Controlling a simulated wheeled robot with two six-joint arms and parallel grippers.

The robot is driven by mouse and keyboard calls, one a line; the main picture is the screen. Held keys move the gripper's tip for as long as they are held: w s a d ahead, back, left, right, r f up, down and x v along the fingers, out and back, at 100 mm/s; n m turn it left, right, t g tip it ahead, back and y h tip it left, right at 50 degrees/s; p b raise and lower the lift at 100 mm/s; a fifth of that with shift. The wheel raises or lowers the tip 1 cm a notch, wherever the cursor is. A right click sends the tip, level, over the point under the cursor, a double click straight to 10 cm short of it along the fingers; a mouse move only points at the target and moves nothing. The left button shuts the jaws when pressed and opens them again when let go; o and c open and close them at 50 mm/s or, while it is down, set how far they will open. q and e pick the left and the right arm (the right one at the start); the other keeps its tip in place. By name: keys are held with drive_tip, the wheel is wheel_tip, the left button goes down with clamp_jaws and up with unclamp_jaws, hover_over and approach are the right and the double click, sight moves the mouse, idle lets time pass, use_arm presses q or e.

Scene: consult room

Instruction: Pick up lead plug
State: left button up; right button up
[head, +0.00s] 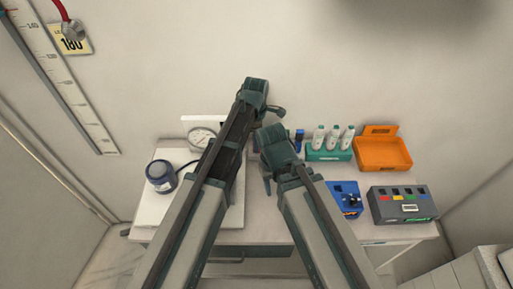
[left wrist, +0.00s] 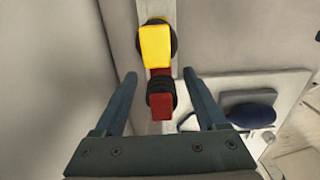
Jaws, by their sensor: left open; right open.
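In the left wrist view a red piece with black ridges (left wrist: 161,100) shows beyond and between the open fingers of my left gripper (left wrist: 160,85), apart from both. A yellow piece with a dark round edge (left wrist: 155,47) is just above it. I cannot tell for sure which is the lead plug. Neither piece can be made out in the head view. There, my left gripper (head: 262,98) is over the back of the table near the wall. My right gripper (head: 272,165) is lower, over the middle of the table, open and with nothing seen in it.
A gauge (head: 201,138) and a dark blue round item (head: 161,176) are at the left. A green rack (head: 328,154) with vials, an orange tray (head: 383,153), a blue box (head: 345,200) and a grey box (head: 403,207) are at the right. A height ruler (head: 70,85) is on the wall.

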use_arm(q)
wheel_tip(320, 180, down, 3)
drive_tip(key=shift+f+b, duration=0.1)
drive_tip(key=shift+b, duration=0.95)
use_arm(e)
wheel_tip(320, 180, down, 3)
drive_tip(key=shift+f, duration=0.1)
use_arm(q)
drive_tip(key=shift+s, duration=0.1)
drive_tip(key=shift+c, duration=0.2)
clamp_jaws()
